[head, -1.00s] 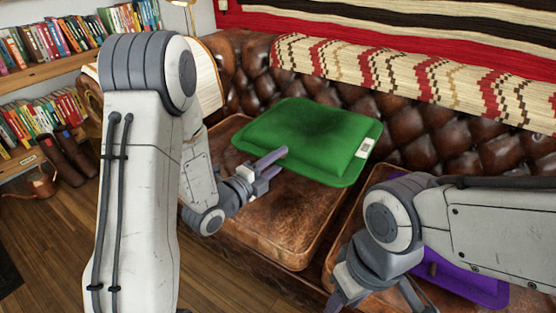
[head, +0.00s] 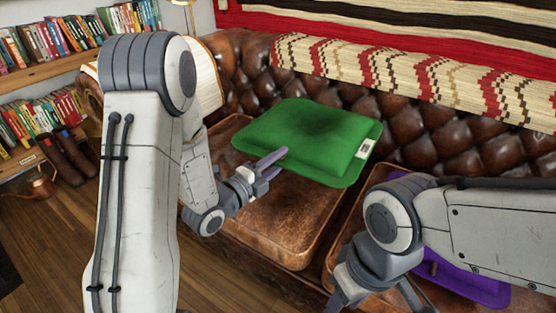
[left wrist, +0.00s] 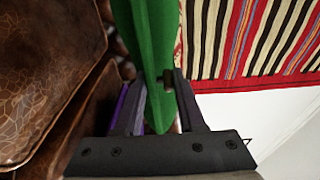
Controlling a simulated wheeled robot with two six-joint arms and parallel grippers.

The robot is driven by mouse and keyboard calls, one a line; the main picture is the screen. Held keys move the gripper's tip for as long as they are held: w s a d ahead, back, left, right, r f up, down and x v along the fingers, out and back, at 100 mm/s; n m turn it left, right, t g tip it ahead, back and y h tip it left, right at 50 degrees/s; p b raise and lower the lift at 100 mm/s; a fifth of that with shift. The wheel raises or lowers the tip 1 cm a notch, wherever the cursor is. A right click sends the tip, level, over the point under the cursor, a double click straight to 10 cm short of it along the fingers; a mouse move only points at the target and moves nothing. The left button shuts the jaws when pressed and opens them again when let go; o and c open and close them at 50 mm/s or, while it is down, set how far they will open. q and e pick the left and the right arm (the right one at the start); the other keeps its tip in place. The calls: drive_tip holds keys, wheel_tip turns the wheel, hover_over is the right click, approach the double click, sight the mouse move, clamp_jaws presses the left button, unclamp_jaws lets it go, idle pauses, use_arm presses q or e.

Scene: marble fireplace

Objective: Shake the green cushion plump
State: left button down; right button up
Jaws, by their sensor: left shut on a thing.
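The green cushion (head: 310,130) lies tilted against the tufted back of the brown leather sofa, with dark patches on its face and a white tag on its right edge. My left gripper (head: 281,162) is shut on its front edge. In the left wrist view the cushion (left wrist: 152,50) appears edge-on between the two fingers (left wrist: 155,105). My right gripper (head: 372,297) hangs low at the bottom of the head view, its fingers spread and seemingly empty, the tips partly cut off.
A purple cushion (head: 465,284) lies partly hidden under my right arm. The sofa seat (head: 275,215) is bare in front of the green cushion. A patterned blanket (head: 400,75) covers the sofa back.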

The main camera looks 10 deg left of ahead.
use_arm(q)
wheel_tip(320, 180, up, 8)
drive_tip(key=p, duration=0.7)
drive_tip(key=shift+f, duration=0.1)
wheel_tip(320, 180, down, 7)
drive_tip(key=b, duration=0.7)
drive_tip(key=shift+f, duration=0.2)
drive_tip(key=shift+f, duration=0.2)
drive_tip(key=shift+r, duration=0.2)
idle(2.4)
